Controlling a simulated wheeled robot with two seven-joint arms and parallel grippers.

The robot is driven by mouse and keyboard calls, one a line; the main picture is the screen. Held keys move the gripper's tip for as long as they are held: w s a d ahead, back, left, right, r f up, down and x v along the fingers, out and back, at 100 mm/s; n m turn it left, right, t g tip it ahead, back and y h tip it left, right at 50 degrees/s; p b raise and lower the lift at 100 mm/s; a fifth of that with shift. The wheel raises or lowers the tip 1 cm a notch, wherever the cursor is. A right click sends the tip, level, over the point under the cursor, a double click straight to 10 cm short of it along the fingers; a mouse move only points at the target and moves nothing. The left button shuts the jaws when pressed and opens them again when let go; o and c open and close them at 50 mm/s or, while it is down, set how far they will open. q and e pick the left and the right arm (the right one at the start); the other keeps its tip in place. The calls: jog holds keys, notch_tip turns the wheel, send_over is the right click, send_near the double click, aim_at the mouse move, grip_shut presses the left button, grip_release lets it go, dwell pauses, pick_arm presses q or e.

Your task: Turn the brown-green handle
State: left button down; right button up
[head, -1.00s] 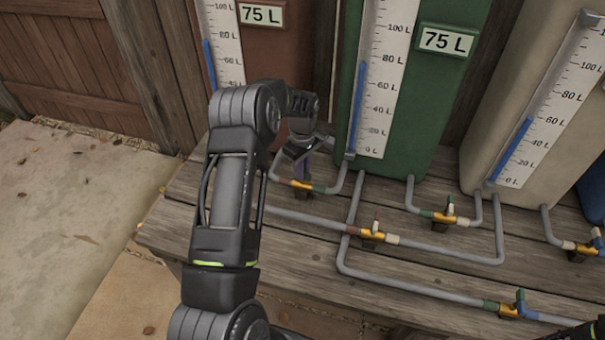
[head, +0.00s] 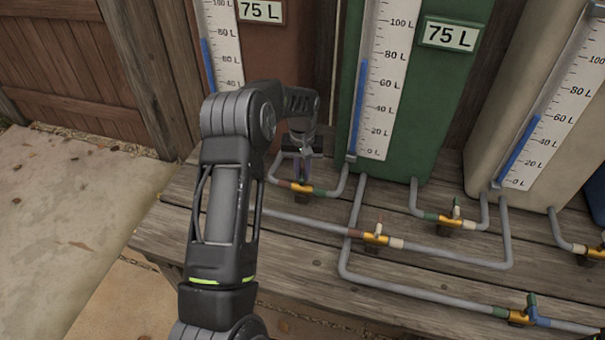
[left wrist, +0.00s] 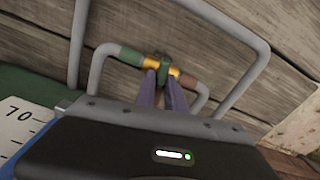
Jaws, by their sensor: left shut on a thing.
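The brown-green valve sits on the grey pipe between the brown tank and the green tank, with a yellow body (head: 301,187), a brown end and a green end. It also shows in the left wrist view, where its handle (left wrist: 164,73) has a green part and stands across the pipe. My left gripper (head: 303,172) reaches down to this valve from above. Its purple fingers (left wrist: 163,88) are shut on the handle, one on each side. The fingers hide part of the handle. My right gripper is not in view.
Other valves with small levers stand close by: a brown-white one (head: 376,238), a green-white one (head: 444,219) and a green-blue one (head: 520,314). Grey pipes run low over the wooden bench (head: 205,235). The green tank (head: 432,110) rises right behind.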

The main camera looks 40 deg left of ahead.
aim_at(303, 172)
pick_arm(q)
jog(key=shift+m, duration=1)
jog(key=c, duration=1.4)
grip_release()
jog(key=shift+r, duration=0.15)
notch_tip(303, 172, up, 8)
jog(key=shift+f, duration=0.2)
